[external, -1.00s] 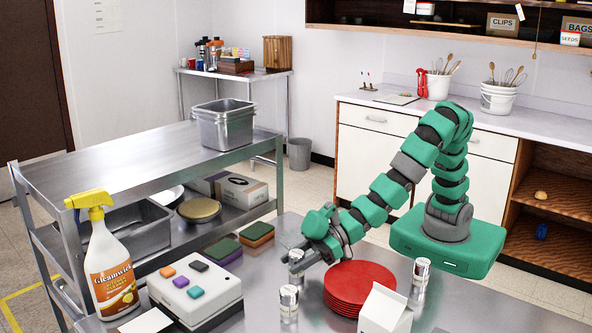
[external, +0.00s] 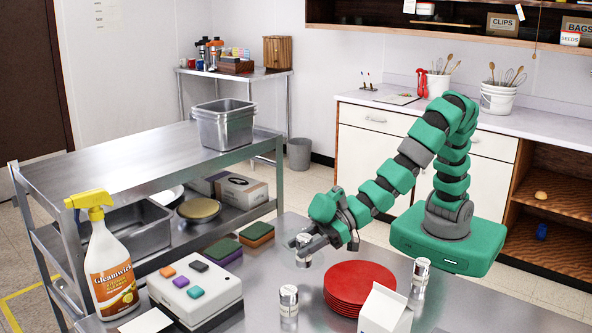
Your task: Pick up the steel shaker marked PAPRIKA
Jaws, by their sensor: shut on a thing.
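My gripper (external: 306,244) is shut on a small steel shaker (external: 304,259) and holds it upright, apparently just above the steel table. The fingers cover part of it and its label cannot be read. A second steel shaker (external: 288,301) stands upright on the table in front of it, nearer the camera. A third steel shaker (external: 421,271) stands to the right, beyond the red plates. The lettering on these two is too small to read, so I cannot tell which one is marked PAPRIKA.
A stack of red plates (external: 360,278) and a white carton (external: 384,312) stand right of the held shaker. A white button box (external: 195,298), sponges (external: 256,231) and a yellow-topped spray bottle (external: 108,265) are to the left. Some bare table (external: 335,246) lies behind the plates.

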